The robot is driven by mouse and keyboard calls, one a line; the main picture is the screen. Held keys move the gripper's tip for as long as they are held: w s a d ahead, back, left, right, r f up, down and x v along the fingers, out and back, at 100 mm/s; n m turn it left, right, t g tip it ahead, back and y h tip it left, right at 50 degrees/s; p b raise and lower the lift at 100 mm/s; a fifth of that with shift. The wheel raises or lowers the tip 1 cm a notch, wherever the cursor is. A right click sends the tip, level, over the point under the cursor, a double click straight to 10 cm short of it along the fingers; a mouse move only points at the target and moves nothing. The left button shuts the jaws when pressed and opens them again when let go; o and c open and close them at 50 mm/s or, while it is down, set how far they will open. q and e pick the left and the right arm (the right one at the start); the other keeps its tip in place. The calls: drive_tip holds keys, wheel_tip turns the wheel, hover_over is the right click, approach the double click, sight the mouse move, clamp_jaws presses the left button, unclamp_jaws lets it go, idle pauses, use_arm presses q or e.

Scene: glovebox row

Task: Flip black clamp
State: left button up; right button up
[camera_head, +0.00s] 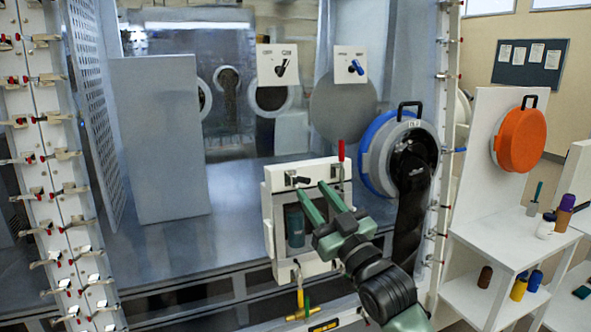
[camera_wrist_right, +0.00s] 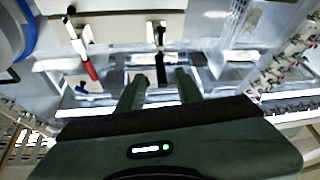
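The black clamp (camera_head: 299,180) is a small black toggle on the upper edge of the white door frame. In the right wrist view, a black clamp (camera_wrist_right: 160,68) shows between the two finger tips, apart from them. My right gripper (camera_head: 313,190) has green fingers spread apart, just in front of and below the clamp in the head view. The fingers (camera_wrist_right: 159,75) are open and empty in the wrist view. Contact with the clamp cannot be told in the head view. My left gripper is not in view.
A red-handled clamp (camera_head: 341,152) stands upright right of the black one; it also shows in the wrist view (camera_wrist_right: 89,68). A yellow-handled clamp (camera_head: 299,290) is below the door. A blue-rimmed port (camera_head: 375,155) with a black glove is to the right.

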sight(298, 177)
drive_tip(key=p+x, duration=0.2)
drive_tip(key=x, duration=0.6)
drive_tip(key=shift+s+a, duration=0.1)
clamp_jaws()
drive_tip(key=shift+f, duration=0.1)
idle(1.1)
